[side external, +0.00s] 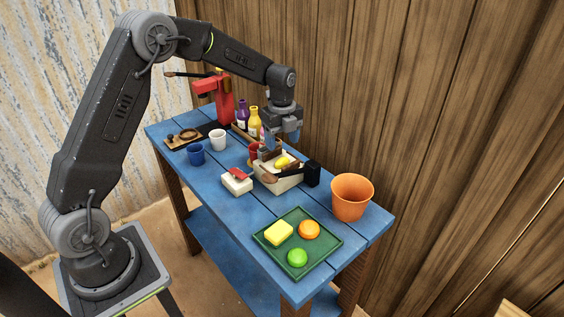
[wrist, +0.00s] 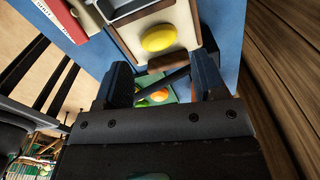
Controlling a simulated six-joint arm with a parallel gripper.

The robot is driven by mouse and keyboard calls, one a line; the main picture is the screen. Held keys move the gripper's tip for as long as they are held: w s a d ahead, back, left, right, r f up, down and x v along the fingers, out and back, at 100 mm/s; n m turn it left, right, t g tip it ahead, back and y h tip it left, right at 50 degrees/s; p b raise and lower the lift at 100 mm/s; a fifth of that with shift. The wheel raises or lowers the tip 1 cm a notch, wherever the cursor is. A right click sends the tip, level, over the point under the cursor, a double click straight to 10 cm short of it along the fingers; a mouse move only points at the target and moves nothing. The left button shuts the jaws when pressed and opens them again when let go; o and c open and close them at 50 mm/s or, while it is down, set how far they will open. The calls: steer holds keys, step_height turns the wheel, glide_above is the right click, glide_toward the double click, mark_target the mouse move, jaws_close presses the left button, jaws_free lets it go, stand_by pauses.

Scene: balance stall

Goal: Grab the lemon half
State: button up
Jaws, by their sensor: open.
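The lemon half (side external: 281,162) is a small yellow dome on a cream box-like stand (side external: 266,184) near the middle of the blue table. In the wrist view the lemon half (wrist: 158,38) shows whole on the cream surface, beyond the fingertips. My gripper (side external: 282,142) hangs above the stand, close over the lemon half and apart from it as far as I can tell. In the wrist view my gripper (wrist: 164,72) has its two dark fingers spread with nothing held between them.
A green tray (side external: 298,272) with a yellow block, an orange and a green fruit lies in front. An orange bucket (side external: 351,197) stands right. A white block with a red top (side external: 237,181) sits left of the stand. Bottles (side external: 254,118) and a red press (side external: 223,104) stand behind.

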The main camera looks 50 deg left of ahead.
mark_target(281, 156)
steer(key=shift+s+f, duration=0.2)
steer(key=shift+f, duration=2.8)
steer(key=shift+c, duration=0.2)
steer(key=c, duration=0.6)
